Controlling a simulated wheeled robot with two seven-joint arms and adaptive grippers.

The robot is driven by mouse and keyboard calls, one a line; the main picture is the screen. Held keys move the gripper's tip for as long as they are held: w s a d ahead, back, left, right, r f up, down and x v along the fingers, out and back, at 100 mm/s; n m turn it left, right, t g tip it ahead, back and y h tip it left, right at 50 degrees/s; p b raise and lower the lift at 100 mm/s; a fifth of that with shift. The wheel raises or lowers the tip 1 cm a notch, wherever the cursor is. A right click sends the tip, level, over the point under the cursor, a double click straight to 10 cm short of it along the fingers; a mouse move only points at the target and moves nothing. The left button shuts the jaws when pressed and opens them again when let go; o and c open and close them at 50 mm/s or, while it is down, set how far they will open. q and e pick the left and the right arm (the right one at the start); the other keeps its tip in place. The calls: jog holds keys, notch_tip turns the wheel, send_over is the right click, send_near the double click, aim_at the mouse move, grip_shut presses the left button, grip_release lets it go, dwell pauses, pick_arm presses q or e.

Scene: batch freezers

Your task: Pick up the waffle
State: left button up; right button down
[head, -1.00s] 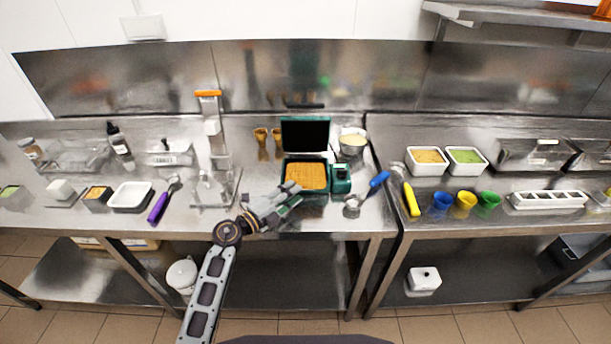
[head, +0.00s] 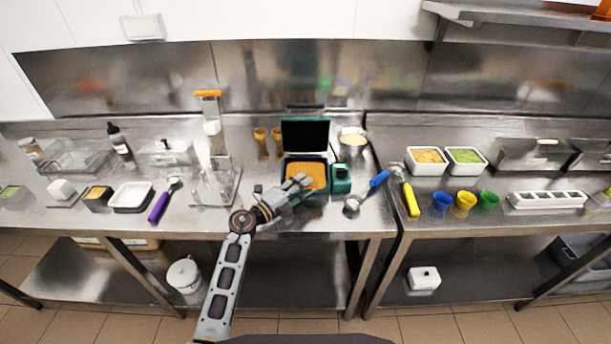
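The waffle (head: 308,172) is a golden-brown square lying in the lower plate of an open teal waffle maker (head: 341,186). The dark lid (head: 305,134) stands upright behind it. My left gripper (head: 301,186) is at the front left edge of the waffle maker, its fingers overlapping the waffle's near left corner. The fingers look spread apart, with nothing seen between them. Whether they touch the waffle cannot be told. My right gripper is not in view.
Waffle cones (head: 261,137) stand behind left. A clear stand (head: 214,186) and a purple-handled scoop (head: 164,200) are left. The counter front between stand and waffle maker is mostly clear.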

pick_arm(q)
jog(key=shift+c, duration=0.3)
grip_shut()
jog(key=shift+r+p, duration=1.05)
jog(key=shift+r, duration=3.95)
